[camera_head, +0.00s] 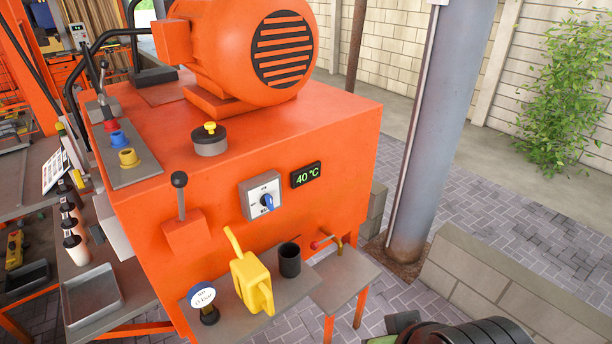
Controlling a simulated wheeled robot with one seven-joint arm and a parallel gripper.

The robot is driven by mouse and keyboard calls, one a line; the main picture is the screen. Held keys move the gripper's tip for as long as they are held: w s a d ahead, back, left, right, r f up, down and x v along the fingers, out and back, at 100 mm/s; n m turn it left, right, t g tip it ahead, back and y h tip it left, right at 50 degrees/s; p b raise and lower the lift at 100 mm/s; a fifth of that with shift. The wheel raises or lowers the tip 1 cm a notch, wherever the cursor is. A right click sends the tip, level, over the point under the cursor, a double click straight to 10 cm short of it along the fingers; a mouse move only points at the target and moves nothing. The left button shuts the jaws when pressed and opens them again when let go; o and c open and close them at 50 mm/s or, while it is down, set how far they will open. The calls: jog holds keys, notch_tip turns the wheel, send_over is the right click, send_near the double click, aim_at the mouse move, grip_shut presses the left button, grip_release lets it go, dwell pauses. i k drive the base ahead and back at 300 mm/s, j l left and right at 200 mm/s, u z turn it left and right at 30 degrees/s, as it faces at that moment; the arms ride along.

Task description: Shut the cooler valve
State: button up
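A small tap with a red-tipped handle (316,244) and a brass-coloured pipe (338,243) sits low on the right of the orange machine's front (225,230). It looks like the valve, but I see no label naming it as the cooler's. Its handle sticks out to the left. I cannot tell whether it is open or shut. My gripper cannot be made out. Only dark, rounded, ribbed parts show at the bottom right edge, apart from the tap, and they may belong to my arm.
Below the tap is a grey shelf (345,278). A yellow watering can (252,283), black cup (289,260) and gauge (204,303) stand left of it. A display reading 40 °C (306,174) and blue-knob switch (262,195) are above. A grey column (435,120) and low wall (510,285) are right.

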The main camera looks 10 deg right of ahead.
aim_at(266, 200)
jog(key=i+j+u, duration=0.25)
jog(key=j+u, duration=0.25)
jog(key=i+j+u, duration=0.25)
jog(key=u, duration=0.2)
